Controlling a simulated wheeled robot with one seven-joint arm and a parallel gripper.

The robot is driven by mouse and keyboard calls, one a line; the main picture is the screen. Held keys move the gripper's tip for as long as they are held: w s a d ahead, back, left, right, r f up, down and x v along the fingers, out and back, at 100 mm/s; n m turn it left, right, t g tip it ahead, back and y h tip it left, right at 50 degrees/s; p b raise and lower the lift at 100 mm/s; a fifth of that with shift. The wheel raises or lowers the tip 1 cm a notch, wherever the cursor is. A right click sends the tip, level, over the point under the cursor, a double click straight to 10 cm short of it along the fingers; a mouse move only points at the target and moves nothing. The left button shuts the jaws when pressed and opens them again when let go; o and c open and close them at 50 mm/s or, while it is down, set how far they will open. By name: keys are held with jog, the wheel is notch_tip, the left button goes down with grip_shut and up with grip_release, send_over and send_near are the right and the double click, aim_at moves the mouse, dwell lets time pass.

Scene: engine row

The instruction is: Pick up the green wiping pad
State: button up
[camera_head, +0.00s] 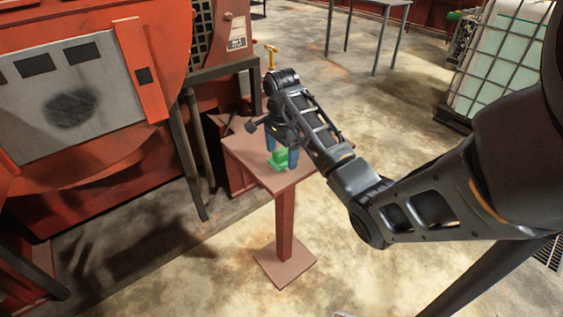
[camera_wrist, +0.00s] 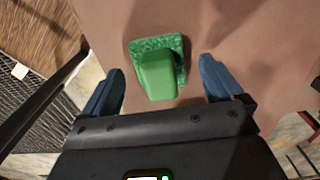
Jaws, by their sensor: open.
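The green wiping pad (camera_head: 277,160) lies on the small reddish-brown pedestal table (camera_head: 240,148), seen in the head view just below my gripper (camera_head: 281,162). In the wrist view the pad (camera_wrist: 157,68) shows a rough base with a smoother raised block on it. My gripper (camera_wrist: 162,88) has two blue fingers, spread apart and empty. The pad lies between and slightly beyond the fingertips in the wrist view, with a gap on each side. I cannot tell the exact height of the fingertips above the tabletop. My wrist hides part of the table in the head view.
A yellow T-shaped item (camera_head: 271,55) shows behind my wrist. A large red machine (camera_head: 90,90) stands close to the left of the table. A caged white tank (camera_head: 500,60) stands at the back right. Open floor (camera_head: 390,90) lies right of the table.

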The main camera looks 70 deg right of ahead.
aim_at(284, 151)
jog(key=shift+f, duration=0.4)
jog(key=c, duration=1.1)
jog(key=shift+c, duration=0.2)
jog(key=shift+r, duration=0.5)
jog(key=r, duration=0.1)
jog(key=r+p, duration=0.2)
jog(key=r, duration=0.1)
jog(key=shift+s, duration=0.35)
jog(key=s+r+p, duration=0.4)
jog(key=s+r, duration=0.2)
jog(key=s, duration=0.5)
jog(key=shift+d, duration=0.35)
